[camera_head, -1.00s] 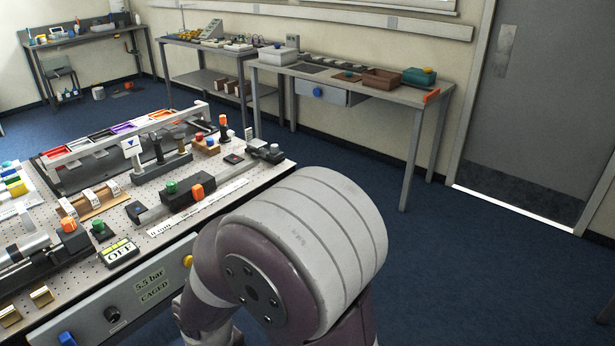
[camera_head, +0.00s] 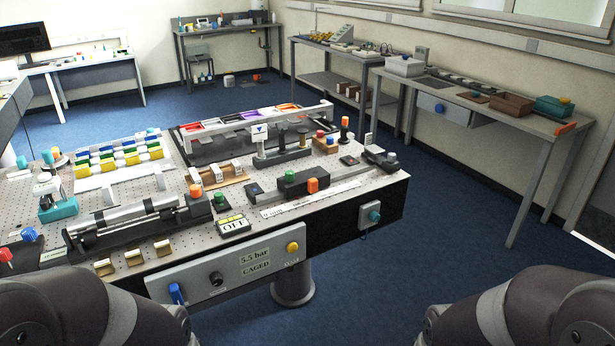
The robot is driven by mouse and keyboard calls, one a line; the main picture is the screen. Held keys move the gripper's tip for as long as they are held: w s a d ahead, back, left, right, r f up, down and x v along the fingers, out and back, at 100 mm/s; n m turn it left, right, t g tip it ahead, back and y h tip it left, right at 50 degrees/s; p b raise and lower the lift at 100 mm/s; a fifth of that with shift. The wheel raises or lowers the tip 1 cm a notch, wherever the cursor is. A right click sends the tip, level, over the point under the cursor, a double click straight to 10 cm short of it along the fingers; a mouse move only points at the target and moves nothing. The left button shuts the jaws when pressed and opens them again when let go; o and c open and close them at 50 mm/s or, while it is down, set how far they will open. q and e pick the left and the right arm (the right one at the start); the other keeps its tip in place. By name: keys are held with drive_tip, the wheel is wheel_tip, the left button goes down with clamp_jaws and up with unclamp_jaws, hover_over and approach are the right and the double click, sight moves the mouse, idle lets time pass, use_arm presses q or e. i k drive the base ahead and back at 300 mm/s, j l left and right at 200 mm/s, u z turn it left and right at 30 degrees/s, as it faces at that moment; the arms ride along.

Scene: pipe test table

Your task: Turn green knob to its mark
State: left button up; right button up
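A green knob (camera_head: 289,177) stands on a long black block on the pegboard test table (camera_head: 215,239), beside an orange knob (camera_head: 313,185). Another green knob (camera_head: 220,198) sits on a small black base nearer the middle, behind the OFF sign. A teal-green knob (camera_head: 374,216) is on a grey box on the table's right side. I cannot tell which one the task means, and no mark on them is legible. Only my arm links show at the bottom corners; both grippers are out of view.
The front panel (camera_head: 228,268) reads 5.5 bar and CAGED, with blue, black and yellow knobs. A silver cylinder (camera_head: 122,218) with an orange end lies at the table's left. Open blue floor (camera_head: 440,220) lies right of the table, before a side bench (camera_head: 475,103).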

sight(290, 174)
drive_tip(key=i+z, duration=0.1)
drive_tip(key=z, duration=0.25)
drive_tip(key=i+j+z, duration=0.1)
drive_tip(key=z, duration=0.25)
drive_tip(key=i+j+z, duration=0.1)
drive_tip(key=z, duration=0.25)
